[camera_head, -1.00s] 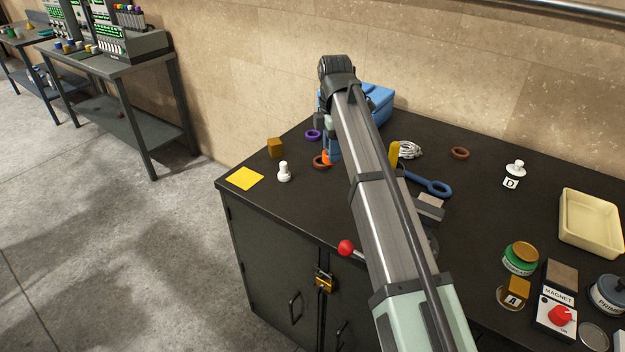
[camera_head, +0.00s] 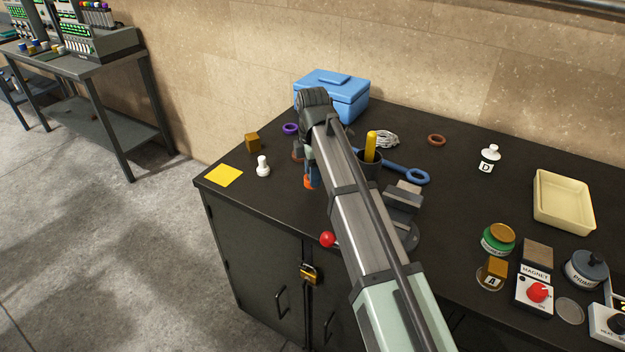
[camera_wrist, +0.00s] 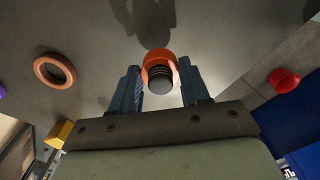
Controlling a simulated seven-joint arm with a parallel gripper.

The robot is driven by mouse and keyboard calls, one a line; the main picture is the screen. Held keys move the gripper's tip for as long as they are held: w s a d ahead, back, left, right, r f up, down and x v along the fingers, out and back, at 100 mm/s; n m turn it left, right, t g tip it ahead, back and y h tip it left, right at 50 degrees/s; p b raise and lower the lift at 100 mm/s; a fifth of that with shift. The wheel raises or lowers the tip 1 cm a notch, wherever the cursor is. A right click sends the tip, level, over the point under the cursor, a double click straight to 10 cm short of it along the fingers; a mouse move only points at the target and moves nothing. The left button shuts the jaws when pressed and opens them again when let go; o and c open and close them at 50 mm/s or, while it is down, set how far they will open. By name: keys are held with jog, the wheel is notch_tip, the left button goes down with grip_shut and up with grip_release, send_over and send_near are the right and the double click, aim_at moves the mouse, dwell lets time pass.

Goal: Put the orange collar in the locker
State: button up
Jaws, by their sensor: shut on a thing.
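The orange collar (camera_head: 308,181) hangs at the tip of my gripper (camera_head: 312,173) above the dark bench top, near its front edge. In the wrist view my gripper (camera_wrist: 160,82) is shut on the orange collar (camera_wrist: 158,55), which sits between the blue-grey fingertips. A dark ribbed cylinder with a grey end (camera_wrist: 160,79) shows within the collar's outline. The dark cabinet (camera_head: 257,265) under the bench, likely the locker, has its doors closed. A brass padlock (camera_head: 310,274) hangs where the doors meet. My arm hides part of the bench.
A red ball knob (camera_head: 328,239) sticks out at the front edge, also in the wrist view (camera_wrist: 284,80). A white bottle-like piece (camera_head: 263,167), yellow sheet (camera_head: 224,175), brown block (camera_head: 252,141) and purple ring (camera_head: 290,128) lie left. A blue lidded box (camera_head: 335,96) stands behind.

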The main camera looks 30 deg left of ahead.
jog(key=shift+f, duration=1.35)
jog(key=shift+f, duration=0.1)
jog(key=o, duration=1.2)
notch_tip(320, 180, up, 12)
jog(key=shift+r, duration=0.1)
